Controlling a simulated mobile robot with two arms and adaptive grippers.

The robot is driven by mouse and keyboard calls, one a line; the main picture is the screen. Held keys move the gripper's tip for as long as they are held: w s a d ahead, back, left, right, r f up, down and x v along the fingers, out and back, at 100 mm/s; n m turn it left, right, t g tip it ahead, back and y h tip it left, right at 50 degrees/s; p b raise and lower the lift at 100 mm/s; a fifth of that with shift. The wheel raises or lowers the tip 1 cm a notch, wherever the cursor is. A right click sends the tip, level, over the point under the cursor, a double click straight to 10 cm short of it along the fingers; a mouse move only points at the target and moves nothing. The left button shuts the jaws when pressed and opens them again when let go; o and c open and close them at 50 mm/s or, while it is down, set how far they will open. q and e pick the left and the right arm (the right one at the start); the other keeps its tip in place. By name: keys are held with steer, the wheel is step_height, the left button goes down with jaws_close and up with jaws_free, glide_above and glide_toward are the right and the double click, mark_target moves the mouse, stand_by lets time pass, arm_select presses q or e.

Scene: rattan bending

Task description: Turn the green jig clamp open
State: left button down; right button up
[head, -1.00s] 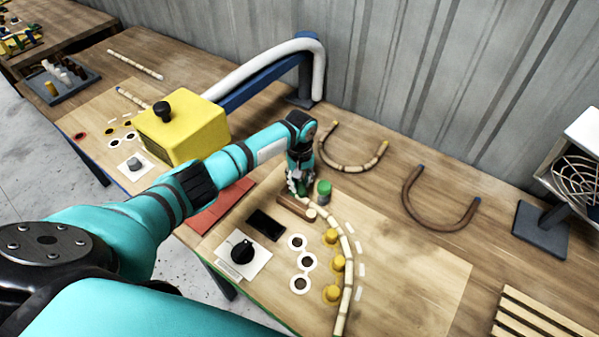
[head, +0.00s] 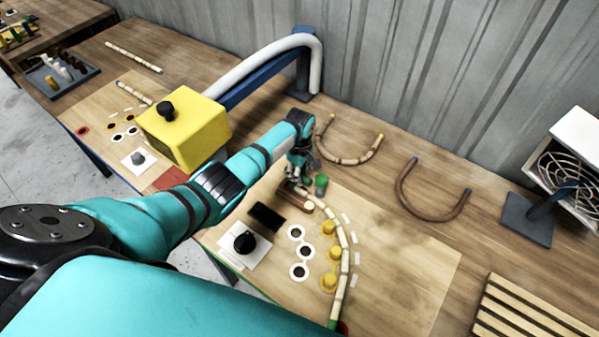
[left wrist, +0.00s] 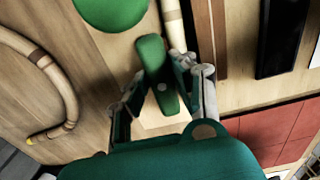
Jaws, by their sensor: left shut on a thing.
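The green jig clamp (left wrist: 152,62) is a rounded green lever with a small pale pivot dot. In the left wrist view it lies between the two fingers of my left gripper (left wrist: 162,92), which is shut on it. In the head view my left gripper (head: 293,181) is at the far end of the bent rattan pole (head: 344,240) and mostly hides the clamp. The pole's end (left wrist: 173,25) shows beside the lever. My right gripper is not in view.
A green round peg (head: 321,181) stands just right of the gripper. Several yellow pegs (head: 329,281) line the pole's inner side. A black knob (head: 244,243) and dark block (head: 267,216) are nearby. Two U-shaped canes lie behind, and a yellow box (head: 190,130) stands left.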

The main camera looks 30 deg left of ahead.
arm_select(q)
steer(key=shift+w+a+r, duration=0.1)
stand_by(0.4)
steer(key=c, duration=1.1)
jaws_free()
step_height(320, 180, up, 12)
steer(key=shift+f, duration=0.1)
